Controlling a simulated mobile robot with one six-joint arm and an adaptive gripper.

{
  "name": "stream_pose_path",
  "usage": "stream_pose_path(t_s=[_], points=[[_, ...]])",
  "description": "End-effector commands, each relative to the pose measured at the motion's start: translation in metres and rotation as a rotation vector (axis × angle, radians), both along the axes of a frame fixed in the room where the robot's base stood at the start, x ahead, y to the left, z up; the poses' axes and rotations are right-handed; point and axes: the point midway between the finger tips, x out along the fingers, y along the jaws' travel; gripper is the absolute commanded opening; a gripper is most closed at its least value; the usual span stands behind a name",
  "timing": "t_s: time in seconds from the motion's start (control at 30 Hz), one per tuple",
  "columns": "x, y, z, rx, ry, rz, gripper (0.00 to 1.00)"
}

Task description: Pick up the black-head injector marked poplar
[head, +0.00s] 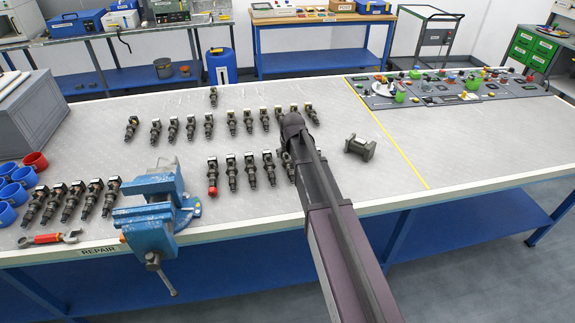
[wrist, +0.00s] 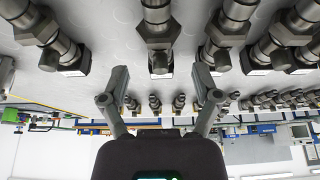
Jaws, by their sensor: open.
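Several dark injectors with metal bodies stand or lie in rows on the grey workbench (head: 390,185), such as one in the back row (head: 232,122) and one in the front row (head: 250,171). No marking is readable, so I cannot tell which is poplar. In the head view my arm reaches over the right part of the rows and hides some injectors and most of my gripper. In the wrist view my gripper (wrist: 160,88) is open and empty. One injector (wrist: 158,32) lies beyond the gap between its fingers, apart from them, with others on both sides.
A blue vise (head: 150,215) stands at the bench's front edge. One front-row injector has a red tip (head: 212,191). A dark metal fitting (head: 360,147) lies right of my arm. Red and blue cups, a grey box (head: 35,115) and a wrench (head: 50,238) are at left.

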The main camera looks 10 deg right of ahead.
Motion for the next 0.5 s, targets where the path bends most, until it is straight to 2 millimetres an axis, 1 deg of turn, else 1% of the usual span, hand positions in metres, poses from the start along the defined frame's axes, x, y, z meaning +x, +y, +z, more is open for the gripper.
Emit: stream_pose_path(t_s=[0.17, 0.5], points=[[0.002, 0.0, -0.008, 0.0, 0.0, 0.0, 0.81], [0.011, 0.0, -0.033, 0.0, 0.0, 0.001, 0.81]])
